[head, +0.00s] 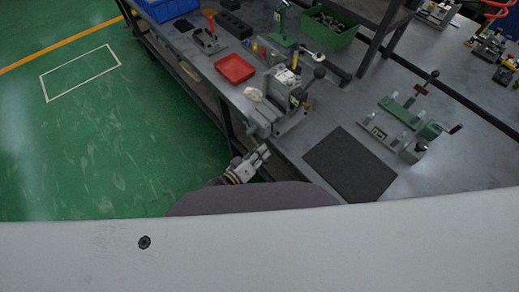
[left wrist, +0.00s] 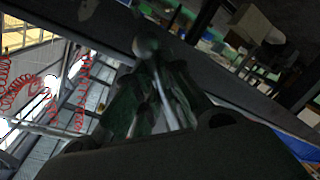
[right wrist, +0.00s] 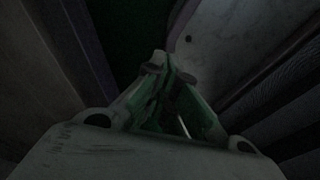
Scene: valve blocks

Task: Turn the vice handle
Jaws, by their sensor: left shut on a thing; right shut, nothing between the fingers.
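The grey vice (head: 264,118) is fixed at the near edge of the workbench in the head view. My left gripper (head: 262,153) is low at the bench edge, just below the vice. In the left wrist view its fingers are shut on the vice handle (left wrist: 163,95), a thin pale rod with a round ball end (left wrist: 145,47) standing out past the fingertips. In the head view the handle is too small and covered to make out. My right gripper (right wrist: 165,65) shows only in the right wrist view, dark, its fingers shut with nothing between them.
A block with a black ball lever (head: 290,85) stands just behind the vice. A red tray (head: 234,69) and a green bin (head: 328,30) are farther back. A dark mat (head: 350,165) and a green clamp fixture (head: 405,122) lie to the right. Green floor (head: 100,150) is open at left.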

